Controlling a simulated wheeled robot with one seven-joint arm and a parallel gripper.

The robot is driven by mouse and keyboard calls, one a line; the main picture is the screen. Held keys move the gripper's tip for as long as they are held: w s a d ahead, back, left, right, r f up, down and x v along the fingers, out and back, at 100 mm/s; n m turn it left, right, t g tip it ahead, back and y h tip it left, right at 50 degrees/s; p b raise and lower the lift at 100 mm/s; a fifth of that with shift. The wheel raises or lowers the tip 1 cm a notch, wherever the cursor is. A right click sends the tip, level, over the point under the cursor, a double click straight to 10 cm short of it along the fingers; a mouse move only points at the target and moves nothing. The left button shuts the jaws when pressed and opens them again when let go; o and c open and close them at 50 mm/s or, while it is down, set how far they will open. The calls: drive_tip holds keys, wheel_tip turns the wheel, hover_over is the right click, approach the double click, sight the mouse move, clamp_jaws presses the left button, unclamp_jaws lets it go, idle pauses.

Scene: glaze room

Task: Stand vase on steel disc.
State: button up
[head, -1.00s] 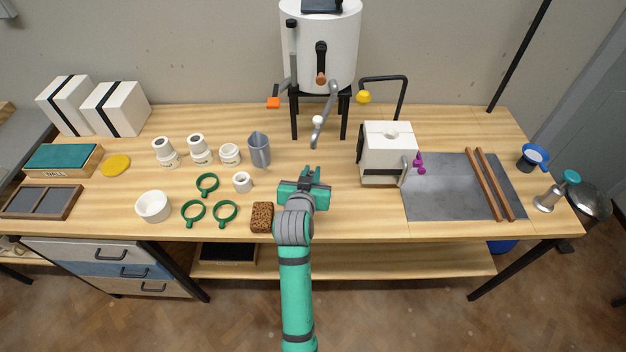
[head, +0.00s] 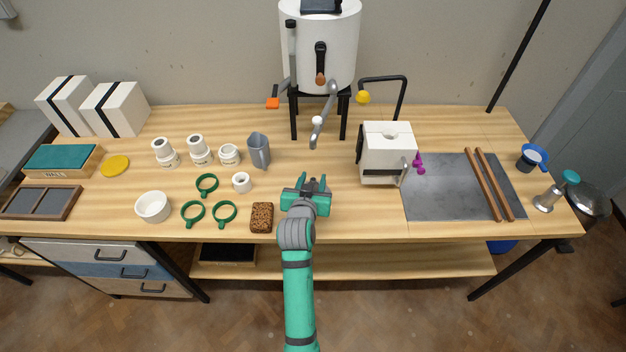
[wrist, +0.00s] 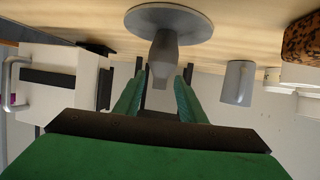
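The steel disc (wrist: 195,25) is round and grey and lies on the bench; the wrist view shows it upside down, bench at the top. The grey vase (wrist: 164,55) appears to stand upright on the disc, with a wider belly and a narrower neck. My gripper (wrist: 162,72) is open, with a finger on each side of the vase and visible gaps to it. In the head view my gripper (head: 311,184) is low over the front middle of the bench and hides the disc and most or all of the vase.
A brown sponge (head: 262,217) and small white cup (head: 241,182) sit close left of my gripper, with green rings (head: 225,213) further left. A white box-shaped device (head: 385,160) stands to the right. Bench between it and my gripper is clear.

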drive_tip(key=v, duration=1.2)
drive_tip(key=s+d+f+n+t+y, duration=0.1)
drive_tip(key=s+f+n, duration=0.1)
drive_tip(key=s+f, duration=0.5)
drive_tip(key=s+d+f+n+y, duration=0.1)
drive_tip(key=s+f, duration=0.2)
drive_tip(key=s, duration=0.8)
drive_tip(key=s+r, duration=0.2)
drive_tip(key=s, duration=0.7)
drive_tip(key=s+r+m+t, duration=0.1)
drive_tip(key=s+r, duration=0.1)
drive_tip(key=s, duration=0.8)
drive_tip(key=shift+a, duration=0.15)
